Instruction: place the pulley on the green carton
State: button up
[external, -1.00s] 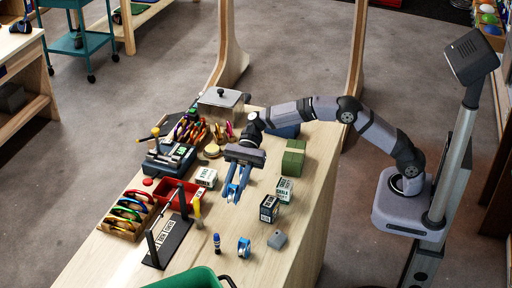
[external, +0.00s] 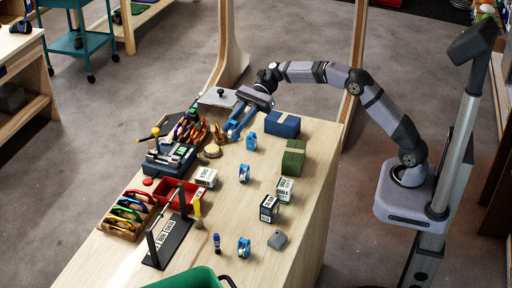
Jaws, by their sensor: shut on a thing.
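The green carton (external: 293,158) stands near the right side of the table, between a blue carton and a small white-and-green box. My gripper (external: 234,129), with its long blue fingers, is over the far part of the table, left of the green carton and apart from it. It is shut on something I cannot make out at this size. Small round blue-and-white pieces that look like pulleys stand on the table: one beside my fingers (external: 251,141), one in the middle (external: 244,174) and one near the front (external: 244,247).
A blue carton (external: 282,124) stands behind the green one. A dark box (external: 269,208) and a grey block (external: 278,240) are nearer. On the left are a red tray (external: 172,191), a rack of coloured carabiners (external: 125,215) and a black stand (external: 168,243). Bare tabletop lies mid-right.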

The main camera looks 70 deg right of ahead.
jog(key=s+d+r+m+t+h+p, duration=0.1)
jog(key=s+d+r+m+t+p, duration=0.15)
jog(key=d, duration=0.75)
jog(key=s+d+r+m+t+h+p, duration=0.15)
jog(key=s+d, duration=0.25)
jog(key=d, duration=0.6)
jog(key=n+g+y, duration=0.2)
jog(key=n+g, duration=0.1)
send_over(295, 150)
notch_tip(295, 150, down, 6)
jog(key=r, duration=0.1)
jog(key=shift+d+f+p, duration=0.1)
jog(key=shift+f+p, duration=1.75)
jog(key=shift+f, duration=3.4)
jog(key=shift+f, duration=0.1)
jog(key=shift+f, duration=0.15)
jog(key=o, duration=1.1)
